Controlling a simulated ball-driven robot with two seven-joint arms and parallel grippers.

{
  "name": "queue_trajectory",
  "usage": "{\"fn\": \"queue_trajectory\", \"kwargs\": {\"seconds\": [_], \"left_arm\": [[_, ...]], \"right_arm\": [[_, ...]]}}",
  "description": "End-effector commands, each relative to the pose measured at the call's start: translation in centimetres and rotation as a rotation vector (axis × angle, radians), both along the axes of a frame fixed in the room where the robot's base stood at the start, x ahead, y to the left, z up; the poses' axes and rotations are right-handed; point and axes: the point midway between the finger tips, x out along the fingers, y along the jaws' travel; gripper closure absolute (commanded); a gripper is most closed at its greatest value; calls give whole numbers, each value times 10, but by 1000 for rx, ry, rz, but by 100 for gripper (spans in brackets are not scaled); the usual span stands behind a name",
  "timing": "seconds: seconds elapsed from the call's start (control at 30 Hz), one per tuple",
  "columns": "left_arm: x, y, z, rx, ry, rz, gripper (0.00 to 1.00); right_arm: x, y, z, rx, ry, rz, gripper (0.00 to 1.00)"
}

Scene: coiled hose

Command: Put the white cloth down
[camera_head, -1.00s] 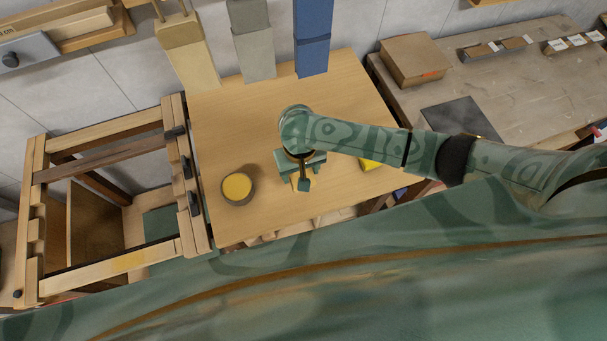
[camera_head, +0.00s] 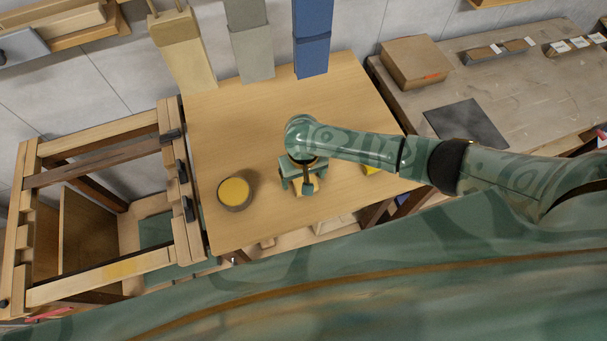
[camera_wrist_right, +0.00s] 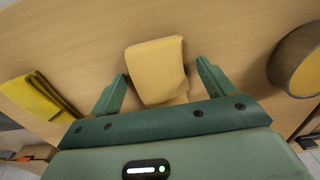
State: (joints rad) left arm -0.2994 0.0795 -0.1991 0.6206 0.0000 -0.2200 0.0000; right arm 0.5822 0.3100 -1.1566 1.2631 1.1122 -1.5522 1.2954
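A folded pale cream cloth (camera_wrist_right: 157,66), the only cloth near white here, lies on the wooden table (camera_head: 285,105) in the right wrist view. My right gripper (camera_wrist_right: 162,72) is open over it, one finger on each side. A gap shows between the cloth and the finger at right; the finger at left is close to its edge. In the head view my right gripper (camera_head: 304,176) is low over the table's front part and covers most of the cloth. My left gripper is in no view.
A yellow folded cloth (camera_wrist_right: 40,97) lies to one side of my gripper, and a round tin with a yellow top (camera_head: 234,192) to the other. A wooden rack (camera_head: 100,265) stands left of the table. Grey and blue hanging pieces (camera_head: 313,40) are at the back.

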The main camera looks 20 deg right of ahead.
Motion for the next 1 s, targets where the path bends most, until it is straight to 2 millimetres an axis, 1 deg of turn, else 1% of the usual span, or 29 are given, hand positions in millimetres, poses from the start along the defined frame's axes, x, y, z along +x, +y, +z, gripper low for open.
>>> {"fn": "queue_trajectory", "kwargs": {"seconds": [0.27, 0.37, 0.47, 0.7, 0.8, 0.9, 1.0], "left_arm": [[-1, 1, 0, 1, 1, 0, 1], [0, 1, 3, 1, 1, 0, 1], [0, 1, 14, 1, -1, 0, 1], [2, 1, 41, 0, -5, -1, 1], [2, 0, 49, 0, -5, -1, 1], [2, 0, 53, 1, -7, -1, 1], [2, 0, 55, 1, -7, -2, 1]], "right_arm": [[0, 0, 1, 0, -1, 0, 17], [0, 0, 9, 1, -2, 2, 17], [0, 1, 28, 2, -3, 1, 17], [0, 1, 87, 2, -3, 1, 17], [0, 1, 106, 1, -2, 2, 17], [0, 0, 117, 1, -1, 0, 17], [-1, 0, 123, 0, 0, 1, 17]]}}
